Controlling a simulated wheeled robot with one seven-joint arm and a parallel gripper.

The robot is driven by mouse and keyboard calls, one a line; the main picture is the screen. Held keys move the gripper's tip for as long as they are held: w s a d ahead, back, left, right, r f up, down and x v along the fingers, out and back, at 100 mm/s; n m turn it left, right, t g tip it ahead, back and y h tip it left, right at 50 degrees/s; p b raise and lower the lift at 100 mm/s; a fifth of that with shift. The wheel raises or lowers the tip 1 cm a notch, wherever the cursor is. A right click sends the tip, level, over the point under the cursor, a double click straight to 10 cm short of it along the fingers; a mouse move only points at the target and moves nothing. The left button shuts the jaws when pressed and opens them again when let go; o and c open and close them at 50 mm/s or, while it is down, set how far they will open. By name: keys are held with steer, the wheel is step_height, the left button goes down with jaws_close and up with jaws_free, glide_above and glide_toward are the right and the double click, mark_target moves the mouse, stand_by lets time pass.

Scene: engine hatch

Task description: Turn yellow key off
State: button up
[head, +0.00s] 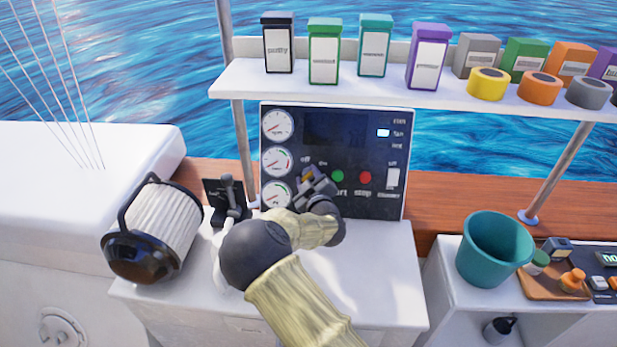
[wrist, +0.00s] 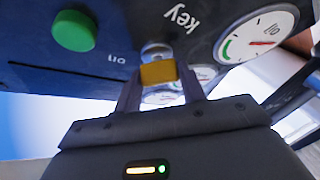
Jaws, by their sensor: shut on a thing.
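The yellow key (wrist: 158,72) sits in a round metal lock on the dark control panel (wrist: 150,25), close to the word "key". In the head view, a small patch of the yellow key (head: 308,175) shows below the "off" and "on" labels. My gripper (wrist: 160,86) is shut on the key, with one finger on each side of it. In the head view, my gripper (head: 313,182) is at the panel's lower middle and hides most of the key and lock. The key's exact turn angle is hard to tell.
A green button (head: 337,176) and a red button (head: 365,178) are just right of my gripper. Gauges (head: 276,160) line the panel's left side. A black lever (head: 230,195) stands left of my arm. A shelf (head: 400,98) with boxes overhangs the panel.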

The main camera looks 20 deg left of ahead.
steer(key=n+g, duration=0.1)
steer(key=n, duration=0.1)
steer(key=n+g+p, duration=0.1)
steer(key=n, duration=0.2)
steer(key=shift+r+y+p, duration=0.2)
steer(key=shift+y+p, duration=0.1)
steer(key=n+g+p, duration=0.1)
steer(key=n, duration=0.1)
steer(key=n+g, duration=0.1)
steer(key=n, duration=0.2)
steer(key=shift+d+f+g+p, duration=0.1)
steer(key=shift+g+p, duration=0.2)
steer(key=shift+p, duration=0.1)
steer(key=shift+w, duration=0.1)
steer(key=o, duration=1)
steer(key=v, duration=0.5)
steer(key=b+v, duration=0.1)
steer(key=v, duration=0.5)
steer(key=b+v, duration=0.1)
steer(key=v, duration=0.5)
steer(key=shift+s+r, duration=0.2)
steer(key=shift+r, duration=0.15)
